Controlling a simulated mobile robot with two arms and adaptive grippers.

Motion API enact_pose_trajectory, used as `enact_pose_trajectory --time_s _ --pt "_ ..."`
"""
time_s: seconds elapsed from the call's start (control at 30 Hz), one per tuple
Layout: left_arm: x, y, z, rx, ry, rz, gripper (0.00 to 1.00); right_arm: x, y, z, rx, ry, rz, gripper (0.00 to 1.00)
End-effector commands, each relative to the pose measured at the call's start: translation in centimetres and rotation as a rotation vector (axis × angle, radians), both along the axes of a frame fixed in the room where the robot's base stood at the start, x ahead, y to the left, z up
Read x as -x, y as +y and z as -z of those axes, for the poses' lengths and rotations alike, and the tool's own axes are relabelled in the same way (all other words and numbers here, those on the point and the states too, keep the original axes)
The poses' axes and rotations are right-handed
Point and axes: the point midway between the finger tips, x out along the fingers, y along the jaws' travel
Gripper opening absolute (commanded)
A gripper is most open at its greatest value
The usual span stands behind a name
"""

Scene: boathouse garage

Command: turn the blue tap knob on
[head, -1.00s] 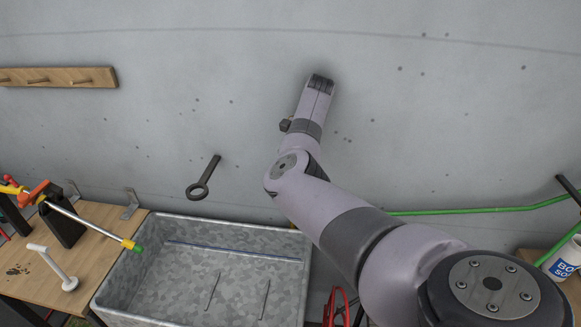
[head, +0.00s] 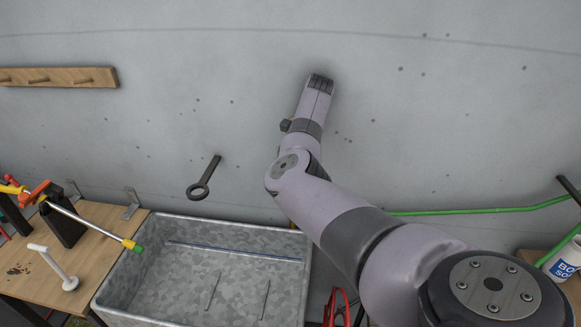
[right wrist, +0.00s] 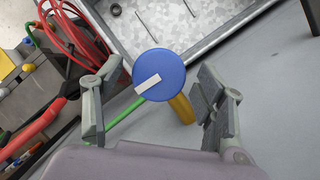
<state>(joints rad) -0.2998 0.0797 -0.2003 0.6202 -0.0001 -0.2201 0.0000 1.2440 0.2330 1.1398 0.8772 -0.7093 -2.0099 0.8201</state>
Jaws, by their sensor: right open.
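The blue tap knob (right wrist: 160,72) is a round disc with a white bar on its face, seen in the right wrist view. The bar is tilted, its right end higher. A yellow tap stem (right wrist: 182,108) runs down and right from behind the knob. My right gripper (right wrist: 160,103) is open, with one finger left of the knob and the other to its right. The knob sits between and slightly beyond the fingers, and I see no contact. In the head view my right arm hides the knob. My left gripper is in neither current view.
A galvanised metal sink (head: 205,285) stands against the grey wall, with a wooden bench (head: 100,222) at its left. A dark ring-ended tool (head: 204,180) is on the wall above. A green hose (head: 480,210) runs at right. Red coiled hose (right wrist: 75,38) lies near the gripper's left finger.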

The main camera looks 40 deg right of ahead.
Motion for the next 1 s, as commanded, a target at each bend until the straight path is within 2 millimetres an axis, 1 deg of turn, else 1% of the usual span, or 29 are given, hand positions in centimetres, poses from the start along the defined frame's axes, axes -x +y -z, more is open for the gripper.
enact_pose_trajectory --time_s 0.13,0.27,0.4,0.5,0.7,0.83,1.0 --pt "0.2 0.4 0.0 -0.005 0.002 0.0 0.48 0.0 0.0 -0.2 0.0 -0.001 0.0 0.65" --pt "0.1 0.2 0.0 -0.002 0.002 0.0 0.48 -0.1 0.0 -1.1 0.0 -0.005 0.001 0.65" --pt "0.1 0.1 0.0 -0.001 0.001 0.0 0.48 -0.2 0.1 -2.9 -0.003 -0.006 -0.001 0.65" --pt "0.0 0.1 0.0 -0.001 0.001 0.0 0.48 -0.2 0.1 -5.1 -0.003 -0.008 0.001 0.65" --pt "0.0 0.0 0.0 -0.001 0.0 0.0 0.48 -0.1 0.0 -8.4 -0.001 -0.005 0.0 0.65" --pt "0.0 0.0 0.0 0.0 0.0 0.0 0.48 -0.1 0.0 -9.5 -0.002 -0.002 -0.001 0.65" --pt "0.0 0.0 0.0 0.0 0.0 0.0 0.48 0.0 0.0 -10.0 0.0 0.001 -0.001 0.65"
